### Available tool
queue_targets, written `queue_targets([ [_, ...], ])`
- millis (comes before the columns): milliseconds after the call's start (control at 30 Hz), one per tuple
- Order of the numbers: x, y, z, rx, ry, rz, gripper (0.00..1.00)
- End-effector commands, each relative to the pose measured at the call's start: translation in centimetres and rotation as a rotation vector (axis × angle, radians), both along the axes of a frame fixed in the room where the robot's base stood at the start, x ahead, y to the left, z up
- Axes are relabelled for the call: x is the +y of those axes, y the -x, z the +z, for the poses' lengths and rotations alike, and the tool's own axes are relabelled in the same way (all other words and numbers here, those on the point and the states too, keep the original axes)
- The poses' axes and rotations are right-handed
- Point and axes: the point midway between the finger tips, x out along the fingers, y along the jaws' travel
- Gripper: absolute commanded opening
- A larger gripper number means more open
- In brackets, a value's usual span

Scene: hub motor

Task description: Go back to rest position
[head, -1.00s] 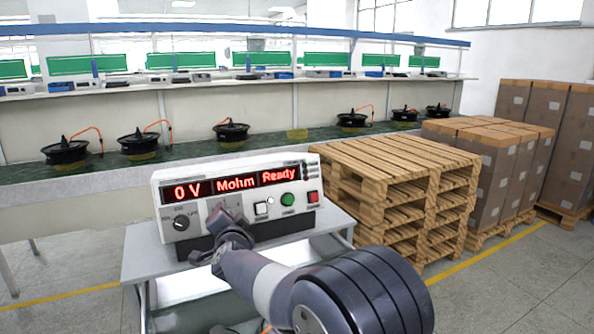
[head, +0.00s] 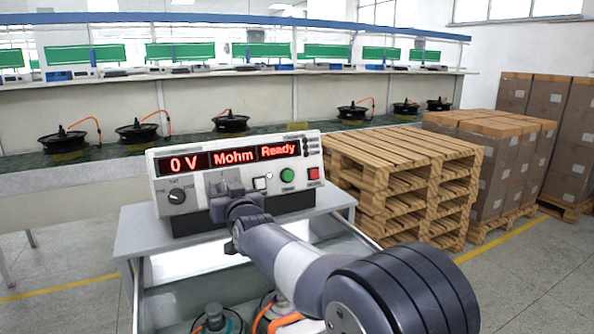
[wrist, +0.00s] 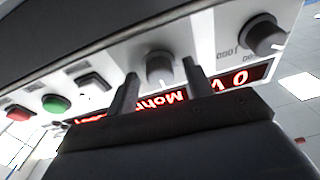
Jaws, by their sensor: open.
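The tester (head: 235,165) is a white box on a grey cart, with a red display reading "0 V", "Mohm" and "Ready". My gripper (head: 227,184) is in front of the middle of its panel, covering part of it. In the wrist view the gripper (wrist: 159,70) is open, its two dark fingers apart. A panel knob (wrist: 160,66) appears between them; I cannot tell whether they touch it. The panel appears upside down there, with a second knob (wrist: 264,36), a green button (wrist: 55,104) and a red button (wrist: 18,113).
The cart (head: 140,232) has an open lower area where hub motors (head: 216,322) partly show. Wooden pallets (head: 400,185) stand close on the right, with stacked cartons (head: 490,165) beyond. A long bench (head: 90,178) with several black hub motors runs behind.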

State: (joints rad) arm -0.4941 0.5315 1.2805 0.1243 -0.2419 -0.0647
Motion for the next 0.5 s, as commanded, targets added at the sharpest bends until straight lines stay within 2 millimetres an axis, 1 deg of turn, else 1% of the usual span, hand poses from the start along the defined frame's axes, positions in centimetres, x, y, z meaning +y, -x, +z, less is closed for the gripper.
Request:
queue_targets([
  [100,-0.8,1.7,0.1,-0.004,0.000,0.001,0.49],
  [300,-2.0,4.0,0.1,-0.002,-0.001,0.001,0.49],
  [500,-2.7,5.4,0.1,-0.001,-0.002,0.001,0.49],
])
